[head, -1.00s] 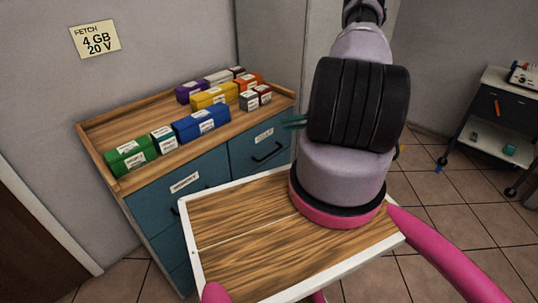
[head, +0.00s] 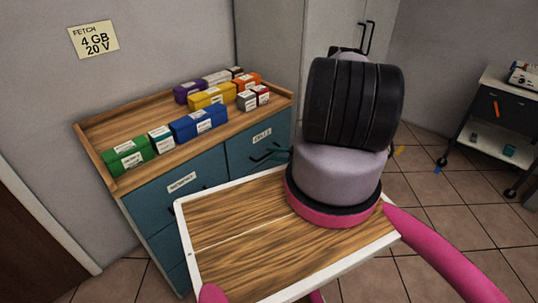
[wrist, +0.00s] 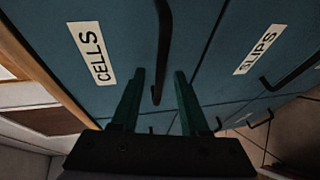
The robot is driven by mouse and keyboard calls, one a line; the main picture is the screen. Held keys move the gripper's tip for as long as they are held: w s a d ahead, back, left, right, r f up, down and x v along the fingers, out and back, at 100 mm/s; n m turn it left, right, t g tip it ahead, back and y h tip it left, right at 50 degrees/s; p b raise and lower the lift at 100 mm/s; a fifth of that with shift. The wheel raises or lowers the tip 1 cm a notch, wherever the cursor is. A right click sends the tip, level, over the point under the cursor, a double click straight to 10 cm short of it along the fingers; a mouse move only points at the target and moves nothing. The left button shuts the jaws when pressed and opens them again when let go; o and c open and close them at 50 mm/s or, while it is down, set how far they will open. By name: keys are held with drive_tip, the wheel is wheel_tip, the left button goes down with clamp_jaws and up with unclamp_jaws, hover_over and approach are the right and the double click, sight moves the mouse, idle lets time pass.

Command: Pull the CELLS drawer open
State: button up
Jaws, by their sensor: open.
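The CELLS drawer (head: 240,150) is the blue upper right drawer of the cabinet and is shut. Its white CELLS label (head: 262,135) also shows in the wrist view (wrist: 92,54). Its black bar handle (wrist: 163,45) runs lengthwise in the wrist view, with its end between my fingers. My gripper (wrist: 159,75) is open, with one green finger on each side of the handle and gaps visible. In the head view, my gripper (head: 277,154) shows only as green fingertips by the handle; my arm hides the rest.
Coloured boxes (head: 199,123) stand on the wooden cabinet top. The drawer labelled SLIPS (wrist: 258,50) is beside the CELLS drawer in the wrist view. A wheeled cart (head: 500,120) stands at the right, with tiled floor between.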

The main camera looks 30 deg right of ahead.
drive_tip(key=shift+x, duration=1.1)
clamp_jaws()
idle(0.7)
